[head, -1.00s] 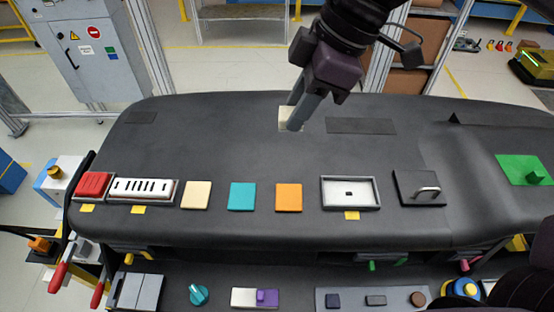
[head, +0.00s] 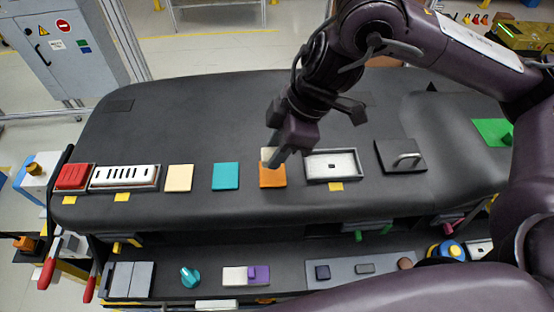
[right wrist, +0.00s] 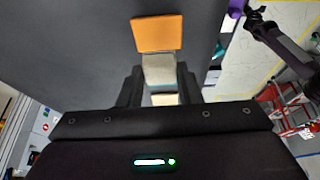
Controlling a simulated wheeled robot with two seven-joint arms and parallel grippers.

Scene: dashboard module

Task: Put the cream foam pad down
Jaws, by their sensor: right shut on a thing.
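My right gripper (head: 276,154) is shut on a cream pad (head: 266,154). In the head view the held pad overlaps the upper edge of the orange square pad (head: 272,177); I cannot tell whether they touch. In the right wrist view the held cream pad (right wrist: 158,67) is between the fingers, with the orange pad (right wrist: 157,33) just past it. Another cream square pad (head: 179,178) lies flat on the dashboard at the left, with a teal square pad (head: 226,176) between it and the orange one. My left gripper is not in view.
A white-framed tray (head: 333,165) lies close right of the orange pad, then a dark block with a handle (head: 400,156). A slotted vent panel (head: 124,177) and a red block (head: 73,177) are at the left. The dark dashboard (head: 180,120) behind the row is mostly clear.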

